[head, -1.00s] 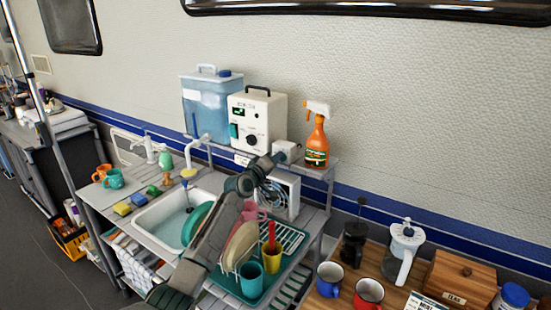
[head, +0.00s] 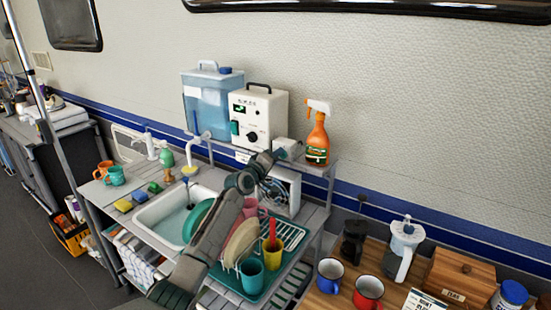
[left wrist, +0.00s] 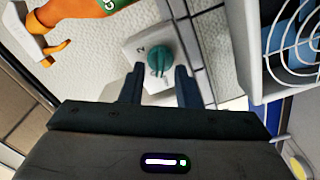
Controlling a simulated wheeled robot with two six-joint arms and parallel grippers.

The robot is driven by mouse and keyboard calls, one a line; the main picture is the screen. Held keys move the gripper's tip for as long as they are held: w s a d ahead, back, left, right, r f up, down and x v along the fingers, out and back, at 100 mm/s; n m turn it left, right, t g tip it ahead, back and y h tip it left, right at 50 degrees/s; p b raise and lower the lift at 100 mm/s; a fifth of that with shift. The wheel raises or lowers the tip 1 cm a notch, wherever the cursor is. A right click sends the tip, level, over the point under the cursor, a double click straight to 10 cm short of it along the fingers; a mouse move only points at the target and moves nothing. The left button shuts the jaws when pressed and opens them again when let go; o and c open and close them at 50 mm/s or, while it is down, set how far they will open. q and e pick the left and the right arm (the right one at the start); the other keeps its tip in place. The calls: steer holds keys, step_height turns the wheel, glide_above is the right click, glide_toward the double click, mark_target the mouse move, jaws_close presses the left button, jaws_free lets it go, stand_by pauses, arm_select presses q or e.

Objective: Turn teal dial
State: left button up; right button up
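The teal dial (left wrist: 159,57) shows in the left wrist view, mounted on a pale plate (left wrist: 133,47) with a dark "2" beside the dial. My left gripper (left wrist: 158,80) is open, with one dark finger on each side just below the dial in the picture. Nothing is between the fingers, and I cannot tell whether they touch the plate. In the head view my left gripper (head: 266,160) reaches up in front of the shelf, near a small pale box (head: 288,149). The dial's face is not clear there. My right gripper is not in view.
An orange spray bottle (head: 317,140) stands right of the small box. A white machine (head: 258,117) and a blue water container (head: 212,100) stand to its left. A wire-guarded fan (left wrist: 298,45) is close on the right in the wrist view. Dishes in a rack (head: 292,236) lie below the arm.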

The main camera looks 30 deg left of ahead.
arm_select(q)
steer(key=s+b, duration=0.1)
steer(key=s, duration=0.9)
steer(key=shift+s+a, duration=0.4)
